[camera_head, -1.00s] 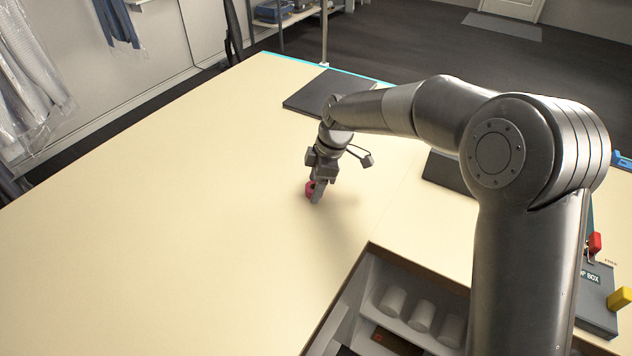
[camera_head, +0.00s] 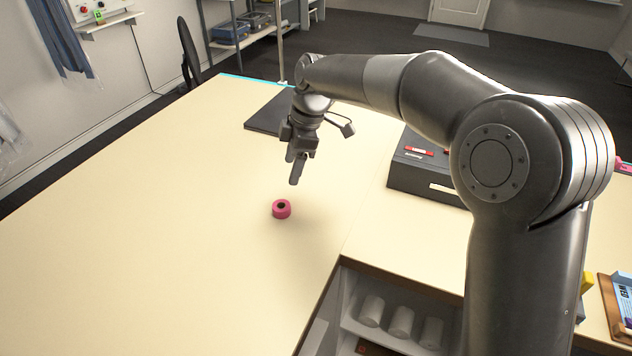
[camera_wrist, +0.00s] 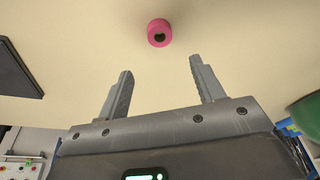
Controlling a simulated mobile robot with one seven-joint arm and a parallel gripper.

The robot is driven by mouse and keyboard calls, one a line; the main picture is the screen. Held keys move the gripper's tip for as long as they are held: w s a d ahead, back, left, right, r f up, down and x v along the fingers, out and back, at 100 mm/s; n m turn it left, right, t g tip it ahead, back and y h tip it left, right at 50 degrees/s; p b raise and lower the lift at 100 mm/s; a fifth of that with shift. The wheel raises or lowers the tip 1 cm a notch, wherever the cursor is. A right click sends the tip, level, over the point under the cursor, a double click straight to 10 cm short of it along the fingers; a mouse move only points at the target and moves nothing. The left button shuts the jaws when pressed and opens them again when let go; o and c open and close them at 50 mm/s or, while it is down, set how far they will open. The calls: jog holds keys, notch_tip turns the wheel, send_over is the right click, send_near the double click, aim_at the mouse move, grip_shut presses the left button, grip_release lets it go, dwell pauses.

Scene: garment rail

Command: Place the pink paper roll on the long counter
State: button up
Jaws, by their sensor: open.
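The pink paper roll (camera_head: 281,209) rests on the pale top of the long counter (camera_head: 170,200), with its dark hole facing up. It also shows in the wrist view (camera_wrist: 160,32), ahead of the fingertips and apart from them. My gripper (camera_head: 296,170) is above the counter, a little beyond and above the roll in the head view. In the wrist view the two fingers (camera_wrist: 160,68) are spread, with nothing between them.
A dark flat panel (camera_head: 268,115) lies on the counter's far part. A dark box (camera_head: 425,170) with red items stands right of my gripper. An open shelf with several white rolls (camera_head: 401,321) is below the counter's near edge. The counter left of the roll is clear.

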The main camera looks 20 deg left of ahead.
jog(key=shift+r, duration=0.1)
jog(key=s+d+r+m+t, duration=0.1)
jog(key=d+r+m, duration=0.25)
jog(key=d, duration=0.55)
jog(key=s+d+r+m+t+h, duration=0.1)
jog(key=s+d+r+m+t, duration=0.1)
jog(key=d+m, duration=0.5)
jog(key=s+d+r+m+t, duration=0.1)
jog(key=d+r+m, duration=0.1)
jog(key=d, duration=0.9)
jog(key=s+d+f+m+t+h, duration=0.1)
jog(key=s+d+f+m+t, duration=0.2)
jog(key=s+d+m, duration=0.9)
jog(key=s+d, duration=0.2)
jog(key=d, duration=0.3)
jog(key=shift+d+f, duration=0.2)
jog(key=shift+d, duration=0.15)
